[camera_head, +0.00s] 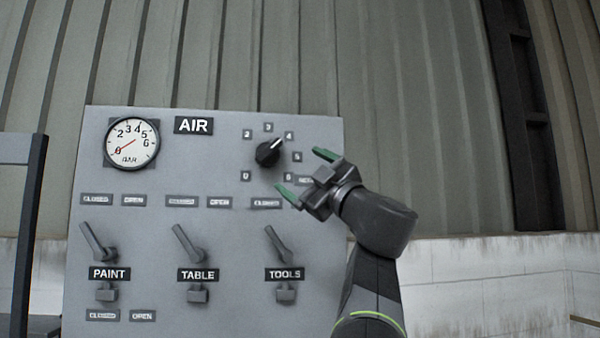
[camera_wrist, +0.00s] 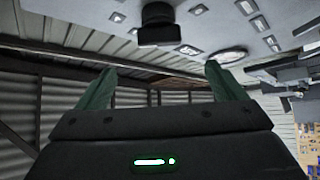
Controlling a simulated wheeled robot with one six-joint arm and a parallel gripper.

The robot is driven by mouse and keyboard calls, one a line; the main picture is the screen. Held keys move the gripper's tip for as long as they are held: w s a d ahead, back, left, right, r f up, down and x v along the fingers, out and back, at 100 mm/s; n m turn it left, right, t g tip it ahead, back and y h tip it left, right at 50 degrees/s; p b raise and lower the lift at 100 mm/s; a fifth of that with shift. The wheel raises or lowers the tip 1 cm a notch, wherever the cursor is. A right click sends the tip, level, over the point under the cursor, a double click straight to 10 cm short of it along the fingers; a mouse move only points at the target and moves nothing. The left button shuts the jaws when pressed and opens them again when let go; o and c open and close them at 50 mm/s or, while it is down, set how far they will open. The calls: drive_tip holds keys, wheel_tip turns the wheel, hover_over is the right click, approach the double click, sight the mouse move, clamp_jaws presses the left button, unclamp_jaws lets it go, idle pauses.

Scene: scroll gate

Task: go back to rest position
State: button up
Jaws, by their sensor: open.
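My gripper (camera_head: 305,172) is open, its two green fingers apart with nothing seen between them. In the head view it stands just right of and below the black knob (camera_head: 268,153) on the grey AIR panel (camera_head: 160,190). The knob's pointer is turned toward the upper right, near the 4. In the wrist view the fingers of my gripper (camera_wrist: 158,88) show empty, and the knob (camera_wrist: 157,24) is beyond them at the top, apart from both fingertips.
The panel carries a gauge (camera_head: 131,143) with its needle near 0. Three levers, PAINT (camera_head: 98,242), TABLE (camera_head: 187,243) and TOOLS (camera_head: 278,244), all lean to the upper left. A dark frame (camera_head: 28,220) stands at the left. Right of my arm is open space before a wall.

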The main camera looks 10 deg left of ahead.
sight(272, 152)
drive_tip(key=p+x, duration=0.4)
drive_tip(key=x, duration=1)
drive_tip(key=shift+r+p, duration=0.1)
drive_tip(key=shift+p, duration=0.2)
drive_tip(key=shift+s, duration=0.1)
